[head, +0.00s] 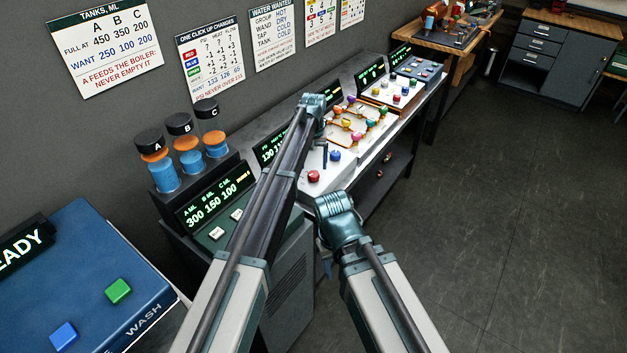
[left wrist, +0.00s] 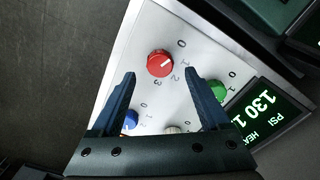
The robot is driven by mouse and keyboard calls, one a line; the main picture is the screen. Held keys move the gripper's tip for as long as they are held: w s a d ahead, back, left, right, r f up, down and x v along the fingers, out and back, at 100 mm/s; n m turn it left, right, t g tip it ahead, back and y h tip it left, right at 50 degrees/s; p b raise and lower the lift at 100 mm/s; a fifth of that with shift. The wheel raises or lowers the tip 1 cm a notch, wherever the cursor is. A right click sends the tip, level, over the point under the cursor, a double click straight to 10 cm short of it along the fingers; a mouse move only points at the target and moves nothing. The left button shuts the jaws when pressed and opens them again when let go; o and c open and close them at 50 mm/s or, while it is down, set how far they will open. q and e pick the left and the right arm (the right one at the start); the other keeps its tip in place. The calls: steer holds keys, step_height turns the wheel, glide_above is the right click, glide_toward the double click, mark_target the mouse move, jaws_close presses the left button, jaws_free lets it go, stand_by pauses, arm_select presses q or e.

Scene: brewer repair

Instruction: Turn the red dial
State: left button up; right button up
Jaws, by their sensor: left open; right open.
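The red dial (head: 314,176) sits on the white panel in the middle of the bench. In the left wrist view the red dial (left wrist: 160,63) has a white pointer line, which appears to point towards the 1 among the printed marks 0, 1, 2 and 3. My left gripper (head: 326,156) points down over the panel close to the dial. In the left wrist view its open fingertips (left wrist: 160,76) frame the dial on either side, with the dial just beyond them and nothing between the jaws. My right gripper (head: 326,265) hangs open and empty in front of the bench.
A blue knob (head: 335,156) sits beside the red dial; a green knob (left wrist: 217,91) is also near my left fingers. A lit display (left wrist: 262,112) borders the panel. Tanks A, B and C (head: 187,158) stand to the left. The floor (head: 500,220) to the right is clear.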

mark_target(313, 173)
arm_select(q)
step_height(313, 173, down, 4)
steer(key=b, duration=0.3)
steer(key=shift+f, duration=0.2)
steer(key=shift+r, duration=0.1)
jaws_close()
